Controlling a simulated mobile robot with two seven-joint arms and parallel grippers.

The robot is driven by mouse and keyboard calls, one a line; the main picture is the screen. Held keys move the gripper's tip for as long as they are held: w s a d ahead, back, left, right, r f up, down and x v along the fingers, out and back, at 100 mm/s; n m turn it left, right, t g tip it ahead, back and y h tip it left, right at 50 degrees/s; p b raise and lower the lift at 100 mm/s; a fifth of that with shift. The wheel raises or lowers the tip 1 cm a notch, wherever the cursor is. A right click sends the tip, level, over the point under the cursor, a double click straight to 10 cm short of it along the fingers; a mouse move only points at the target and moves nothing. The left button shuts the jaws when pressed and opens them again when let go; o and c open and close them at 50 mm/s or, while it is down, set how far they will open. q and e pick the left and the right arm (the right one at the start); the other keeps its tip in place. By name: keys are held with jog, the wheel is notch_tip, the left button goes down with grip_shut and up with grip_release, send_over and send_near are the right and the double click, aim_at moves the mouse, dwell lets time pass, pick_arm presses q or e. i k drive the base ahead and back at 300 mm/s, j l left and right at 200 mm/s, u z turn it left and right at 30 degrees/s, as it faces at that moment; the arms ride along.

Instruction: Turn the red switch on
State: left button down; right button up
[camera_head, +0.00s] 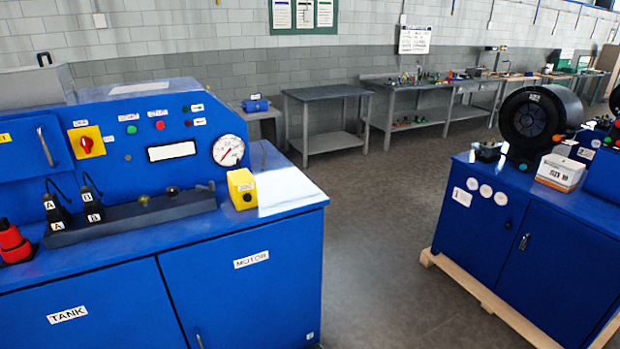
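The red switch (87,145) is a red rotary knob on a yellow square plate. It sits on the upright panel of the blue machine (240,285) at the left. The knob is small in view, and I cannot tell its exact setting. A green button (132,129) and a red button (160,125) are on the panel to its right. Neither of my grippers shows in the head view.
A round gauge (228,150), a yellow box (242,188) and black levers (88,205) are on the machine. A red object (14,243) stands at the left edge. A second blue cabinet (480,215) stands right, with open floor (375,240) between.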

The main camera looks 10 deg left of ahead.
aim_at(87, 143)
jog(key=u, duration=1.7)
jog(key=i+j, duration=0.2)
jog(key=j, duration=0.2)
jog(key=i+j, duration=0.2)
jog(key=j, duration=0.2)
